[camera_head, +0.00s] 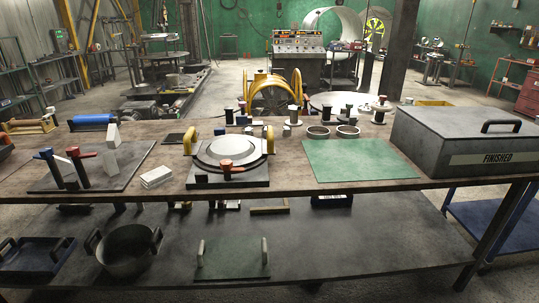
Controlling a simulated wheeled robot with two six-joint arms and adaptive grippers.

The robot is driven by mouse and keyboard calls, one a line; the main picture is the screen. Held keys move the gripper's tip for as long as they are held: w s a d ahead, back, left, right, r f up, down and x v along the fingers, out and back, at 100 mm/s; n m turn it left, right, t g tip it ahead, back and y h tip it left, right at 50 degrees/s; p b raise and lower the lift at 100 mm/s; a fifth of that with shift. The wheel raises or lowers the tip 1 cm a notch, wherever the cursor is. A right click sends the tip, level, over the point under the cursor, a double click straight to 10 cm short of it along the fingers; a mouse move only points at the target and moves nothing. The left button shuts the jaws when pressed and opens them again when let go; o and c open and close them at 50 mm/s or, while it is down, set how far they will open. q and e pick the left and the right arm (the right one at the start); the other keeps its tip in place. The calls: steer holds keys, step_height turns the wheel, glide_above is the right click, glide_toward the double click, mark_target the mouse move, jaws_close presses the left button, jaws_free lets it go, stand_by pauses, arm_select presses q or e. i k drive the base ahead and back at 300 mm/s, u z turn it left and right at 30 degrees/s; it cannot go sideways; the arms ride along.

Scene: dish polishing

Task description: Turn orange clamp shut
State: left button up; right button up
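An orange clamp handle (234,169) lies at the front of a fixture with a dark square base (207,182). Its knob end is at the left, and the bar points right. A round grey dish (231,149) sits on the fixture, with yellow clamps standing at its left (188,143) and right (269,138) sides. I cannot tell how tightly the orange clamp bears on the dish. Neither of my grippers is in view.
A plate (105,182) at the left carries blue and red handled tools and white blocks. White blocks (157,177) lie beside the fixture. A green mat (360,160) is bare. A grey box marked FINISHED (470,140) stands at the right. Spools and rings (318,131) stand behind.

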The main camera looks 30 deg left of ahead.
mark_target(227, 165)
steer(key=u, duration=0.15)
steer(key=i, duration=0.85)
steer(key=u, duration=0.45)
